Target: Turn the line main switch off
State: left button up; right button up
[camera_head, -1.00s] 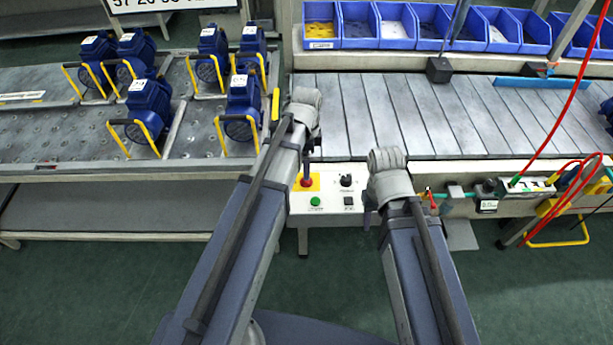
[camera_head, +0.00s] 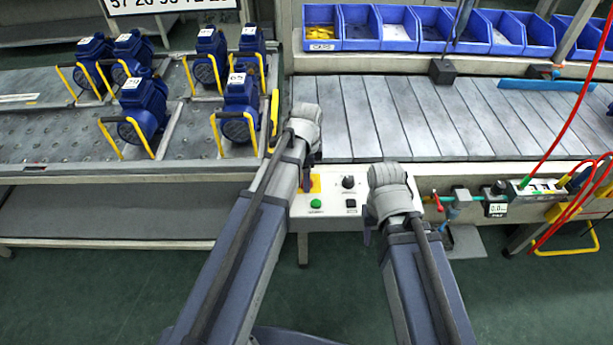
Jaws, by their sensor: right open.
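The white control panel (camera_head: 332,211) stands at the front edge of the conveyor. The line main switch's yellow plate (camera_head: 316,184) shows at its upper left. The red handle is hidden behind a dark part of my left arm. My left gripper (camera_head: 307,184) shows only as a small dark piece over the plate; I cannot tell its jaws or whether it touches the switch. My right gripper (camera_head: 367,232) is open, mostly hidden by its own arm, to the right of the panel and apart from the switch.
A black knob (camera_head: 348,182), a green button (camera_head: 316,203) and a small black switch (camera_head: 350,203) share the panel. The slatted conveyor (camera_head: 400,115) lies behind. Blue motors (camera_head: 143,100) stand at left. Hoses (camera_head: 575,120) and fittings are at right.

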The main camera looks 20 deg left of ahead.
pick_arm(q)
jog(key=c, duration=1.1)
jog(key=shift+n, duration=0.3)
jog(key=n, duration=0.3)
jog(key=shift+n, duration=0.4)
jog(key=n, duration=0.4)
jog(key=shift+n, duration=0.3)
jog(key=n, duration=0.4)
jog(key=shift+n, duration=2.4)
